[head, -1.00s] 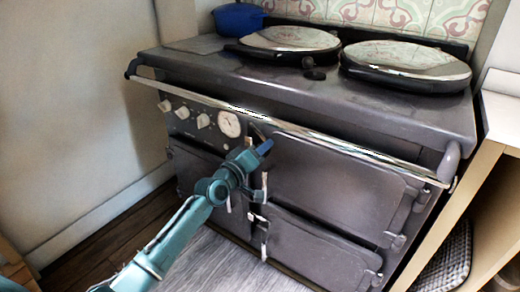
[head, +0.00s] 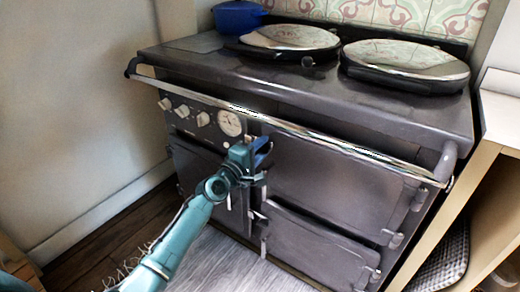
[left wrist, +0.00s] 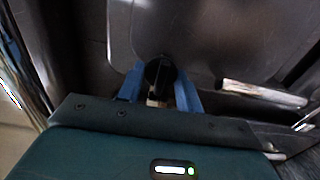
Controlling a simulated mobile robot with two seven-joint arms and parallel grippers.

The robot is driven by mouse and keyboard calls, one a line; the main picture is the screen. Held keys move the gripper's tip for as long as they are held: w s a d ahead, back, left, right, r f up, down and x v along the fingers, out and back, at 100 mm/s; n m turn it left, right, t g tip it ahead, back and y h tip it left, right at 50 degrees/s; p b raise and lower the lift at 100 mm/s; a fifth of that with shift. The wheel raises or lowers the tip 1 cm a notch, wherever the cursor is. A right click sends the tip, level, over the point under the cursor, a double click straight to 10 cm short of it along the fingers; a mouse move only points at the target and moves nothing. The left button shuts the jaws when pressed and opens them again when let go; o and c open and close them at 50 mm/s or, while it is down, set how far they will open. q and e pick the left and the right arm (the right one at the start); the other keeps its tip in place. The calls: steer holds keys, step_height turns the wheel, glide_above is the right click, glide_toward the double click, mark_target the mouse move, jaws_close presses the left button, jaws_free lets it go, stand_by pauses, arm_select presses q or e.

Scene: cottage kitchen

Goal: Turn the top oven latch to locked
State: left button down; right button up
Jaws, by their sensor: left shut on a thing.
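The dark range cooker (head: 300,100) fills the middle of the head view, with its upper oven door (head: 325,178) on the right. My left gripper (head: 262,158) is at the left edge of that door, just under the chrome rail. In the left wrist view its blue fingers (left wrist: 160,85) are shut around the top oven latch (left wrist: 159,72), which shows a dark round end and a small pale part. In the head view my gripper hides most of this latch, so I cannot tell its angle. My right gripper is in neither view.
The chrome rail (head: 300,133) runs across the cooker front, close above my gripper. A lower oven door (head: 315,250) is below. Control knobs and a round gauge (head: 230,123) are to the left. The floor at front left is clear.

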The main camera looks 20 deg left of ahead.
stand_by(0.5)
arm_select(q)
steer(key=c, duration=0.9)
jaws_free()
steer(key=shift+c, duration=0.2)
steer(key=p+v, duration=0.2)
steer(key=v, duration=1.1)
steer(key=shift+s, duration=0.1)
